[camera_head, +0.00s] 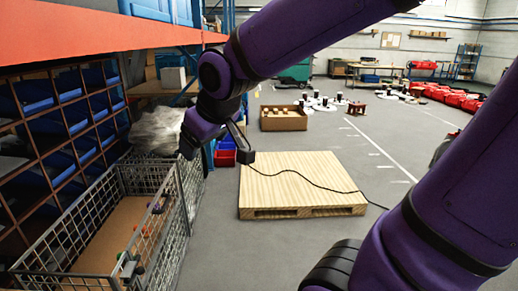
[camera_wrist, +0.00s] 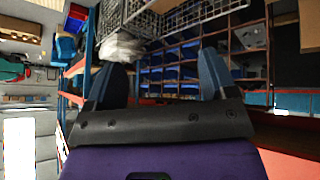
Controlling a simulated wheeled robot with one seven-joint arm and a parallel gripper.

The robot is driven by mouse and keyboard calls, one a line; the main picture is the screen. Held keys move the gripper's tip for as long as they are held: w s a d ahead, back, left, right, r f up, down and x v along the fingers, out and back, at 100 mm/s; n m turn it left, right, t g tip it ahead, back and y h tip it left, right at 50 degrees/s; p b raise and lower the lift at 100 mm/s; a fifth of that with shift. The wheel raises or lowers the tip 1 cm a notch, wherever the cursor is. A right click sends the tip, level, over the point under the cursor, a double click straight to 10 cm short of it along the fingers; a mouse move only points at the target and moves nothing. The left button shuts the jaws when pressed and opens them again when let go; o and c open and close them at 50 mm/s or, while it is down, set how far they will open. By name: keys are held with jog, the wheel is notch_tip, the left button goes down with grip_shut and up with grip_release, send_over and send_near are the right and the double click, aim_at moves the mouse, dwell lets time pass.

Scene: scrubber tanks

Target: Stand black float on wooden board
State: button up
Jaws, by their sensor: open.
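The wooden board (camera_head: 300,179) is a pale, pallet-like platform lying flat on the floor, in the middle of the head view. I cannot pick out the black float for certain. Small dark and coloured items (camera_head: 131,265) lie in the wire cage at the left, too small to identify. My gripper (camera_head: 217,154) is in the air between the cage and the board in the head view. In the wrist view my gripper (camera_wrist: 160,78) shows its two fingers wide apart with nothing between them.
The wire cage (camera_head: 181,210) stands at the left, beside a rack of blue bins (camera_head: 36,94). A thin black cord (camera_head: 318,184) runs across the board onto the floor. A cardboard box (camera_head: 284,120) sits behind the board. Floor right of the board is clear.

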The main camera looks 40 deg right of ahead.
jog(key=s+d+r+m+g, duration=0.1)
jog(key=s+d+m, duration=0.1)
jog(key=s, duration=1.2)
jog(key=shift+d+r+m+g, duration=0.25)
jog(key=shift+r+m+g, duration=0.15)
jog(key=shift+w, duration=0.1)
